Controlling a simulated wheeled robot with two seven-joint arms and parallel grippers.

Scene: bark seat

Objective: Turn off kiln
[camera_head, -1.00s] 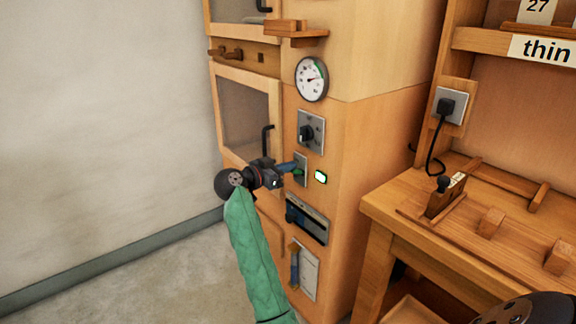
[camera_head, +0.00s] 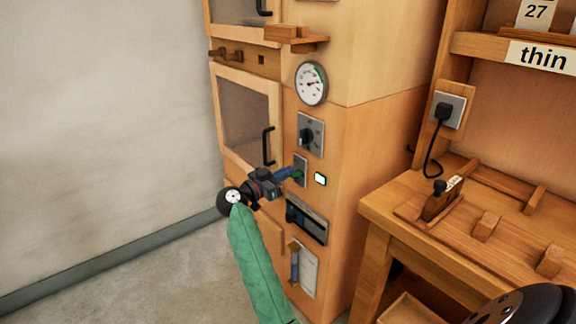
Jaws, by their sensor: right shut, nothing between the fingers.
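The kiln (camera_head: 352,140) is a tall wooden cabinet with a round gauge (camera_head: 312,84), a black knob (camera_head: 306,136) on a grey plate, and a small switch plate (camera_head: 301,163) below it. A small light (camera_head: 320,179) beside that plate glows white with a green rim. My right gripper (camera_head: 294,173), on a green-sleeved arm, is shut and empty. Its blue fingertips are at the switch plate and cover part of it, next to a small green patch. I cannot tell whether they touch it. My left gripper is not in view.
A dark slotted panel (camera_head: 307,221) and a lower plate with a blue handle (camera_head: 295,265) sit under the switch. A glazed door (camera_head: 244,118) with a black handle is left of it. A wooden bench (camera_head: 385,222) stands right, with a plugged socket (camera_head: 450,109) above.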

